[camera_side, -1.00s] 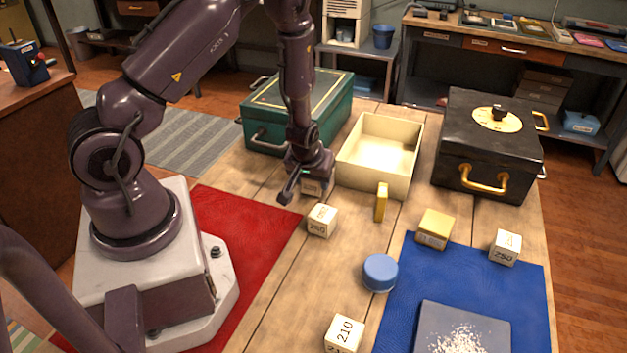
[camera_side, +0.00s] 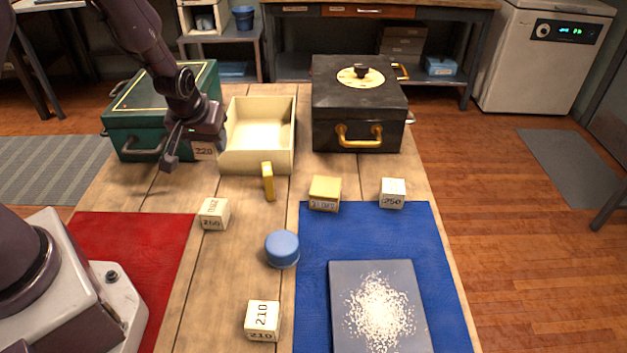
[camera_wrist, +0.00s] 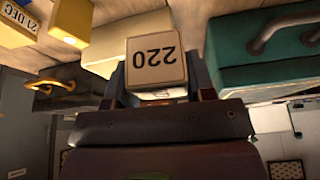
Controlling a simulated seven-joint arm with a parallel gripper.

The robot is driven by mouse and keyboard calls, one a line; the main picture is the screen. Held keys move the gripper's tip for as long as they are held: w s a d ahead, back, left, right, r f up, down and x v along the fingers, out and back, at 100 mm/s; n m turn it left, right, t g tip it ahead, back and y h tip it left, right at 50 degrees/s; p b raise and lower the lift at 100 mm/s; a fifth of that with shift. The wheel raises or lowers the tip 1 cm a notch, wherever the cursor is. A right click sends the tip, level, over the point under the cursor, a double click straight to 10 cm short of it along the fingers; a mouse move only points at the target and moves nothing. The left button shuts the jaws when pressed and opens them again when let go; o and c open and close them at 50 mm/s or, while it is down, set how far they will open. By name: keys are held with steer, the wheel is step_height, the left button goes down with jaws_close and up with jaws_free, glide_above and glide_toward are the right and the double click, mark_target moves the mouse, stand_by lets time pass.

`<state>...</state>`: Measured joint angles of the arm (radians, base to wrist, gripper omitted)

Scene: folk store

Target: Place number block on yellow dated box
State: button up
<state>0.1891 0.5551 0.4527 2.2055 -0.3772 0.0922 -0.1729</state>
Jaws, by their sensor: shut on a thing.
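My gripper (camera_side: 188,143) is shut on a number block (camera_side: 204,151) marked 220, beside the green box and left of the cream tray. The block (camera_wrist: 156,62) shows large between the fingers in the wrist view. The yellow dated box (camera_side: 325,193) lies at the back edge of the blue mat, to the right of my gripper. Its date reads 21 DEC in the wrist view (camera_wrist: 17,21). Other number blocks stand on the table: 250 (camera_side: 393,194) on the blue mat, 210 (camera_side: 262,319) near the front, and one (camera_side: 214,213) in front of my gripper.
The cream tray (camera_side: 228,162), a thin upright yellow block (camera_side: 268,182) and a black box (camera_side: 360,110) stand near the yellow dated box. A green box (camera_side: 125,145) is at left. A blue round lid (camera_side: 282,248) and a grey slab (camera_side: 345,338) lie in front.

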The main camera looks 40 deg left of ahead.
steer(key=w+d+r+m+t+h, duration=0.1)
steer(key=d+r+m, duration=0.15)
steer(key=d, duration=0.65)
steer(key=w+d+r+m, duration=0.15)
steer(key=d+r, duration=0.25)
steer(key=d, duration=0.4)
glide_above(328, 182)
steer(key=s, duration=0.2)
steer(key=shift+n, duration=0.3)
steer(key=f, duration=0.9)
steer(key=shift+w+d+f, duration=0.15)
steer(key=shift+w+d, duration=0.05)
steer(key=shift+w, duration=0.05)
steer(key=shift+w+f, duration=0.15)
steer(key=shift+f, duration=1.6)
steer(key=shift+f, duration=0.2)
steer(key=o, duration=0.9)
